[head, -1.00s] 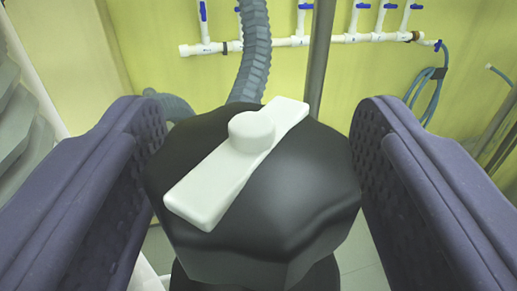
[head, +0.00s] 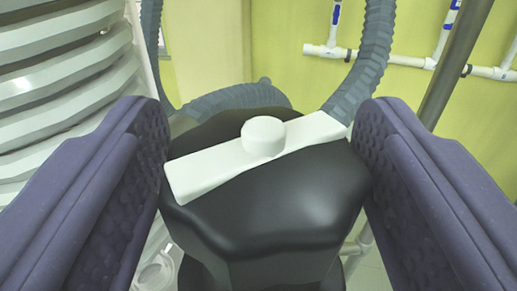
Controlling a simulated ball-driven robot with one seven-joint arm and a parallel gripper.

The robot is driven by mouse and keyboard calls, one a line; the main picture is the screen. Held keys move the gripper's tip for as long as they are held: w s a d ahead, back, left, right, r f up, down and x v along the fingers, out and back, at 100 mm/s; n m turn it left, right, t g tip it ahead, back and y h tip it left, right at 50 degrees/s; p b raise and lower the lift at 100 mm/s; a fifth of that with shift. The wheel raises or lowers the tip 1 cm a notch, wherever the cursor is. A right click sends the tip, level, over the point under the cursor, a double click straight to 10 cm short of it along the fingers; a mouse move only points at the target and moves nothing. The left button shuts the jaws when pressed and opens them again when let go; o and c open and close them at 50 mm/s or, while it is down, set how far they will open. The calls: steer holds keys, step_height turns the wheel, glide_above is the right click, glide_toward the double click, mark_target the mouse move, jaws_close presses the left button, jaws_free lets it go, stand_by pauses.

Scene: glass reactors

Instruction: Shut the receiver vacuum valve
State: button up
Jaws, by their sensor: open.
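The valve in front of me has a black faceted body (head: 275,215) with a white bar handle (head: 215,168) and a round white hub on top. The handle lies slanted, its left end nearer and its right end farther. My gripper (head: 265,150) is open, with one purple padded finger on each side of the valve. The left finger is close to the handle's near left end, and the right finger is close to its far right end; I cannot tell whether either touches. The valve's lower part is partly hidden below.
Grey corrugated hoses (head: 365,55) rise behind the valve. A white ribbed column (head: 65,70) stands close at the left. A metal pole (head: 455,65) stands at the right, with white pipes (head: 400,60) on the yellow-green wall behind.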

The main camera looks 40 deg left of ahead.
steer(key=c, duration=0.7)
steer(key=shift+r+m+t+h+p, duration=0.2)
steer(key=shift+m+t+h+p, duration=0.35)
steer(key=shift+p, duration=0.45)
steer(key=shift+c, duration=0.2)
steer(key=m+t+h+p, duration=0.1)
steer(key=p, duration=0.1)
steer(key=m+h+p, duration=0.1)
steer(key=p, duration=0.2)
steer(key=shift+w+d+t+h, duration=0.1)
steer(key=shift+d+t+h, duration=0.1)
steer(key=shift+t+h, duration=0.15)
steer(key=shift+a+h+p, duration=0.1)
steer(key=shift+h+p, duration=0.2)
steer(key=shift+p, duration=0.25)
steer(key=shift+f+m+t+h+b, duration=0.4)
steer(key=shift+m+t+h+b, duration=0.15)
steer(key=shift+h+b, duration=0.15)
steer(key=shift+m+t+h+b, duration=0.4)
steer(key=shift+m+h, duration=0.3)
steer(key=shift+h, duration=0.3)
steer(key=m+h+p, duration=0.1)
steer(key=h, duration=0.1)
steer(key=shift+r+m+h+p, duration=0.35)
steer(key=shift+m+h, duration=0.05)
steer(key=shift+f+m+t+h+p, duration=0.1)
steer(key=shift+m+t+h+p, duration=0.15)
steer(key=shift+m+h+p, duration=0.3)
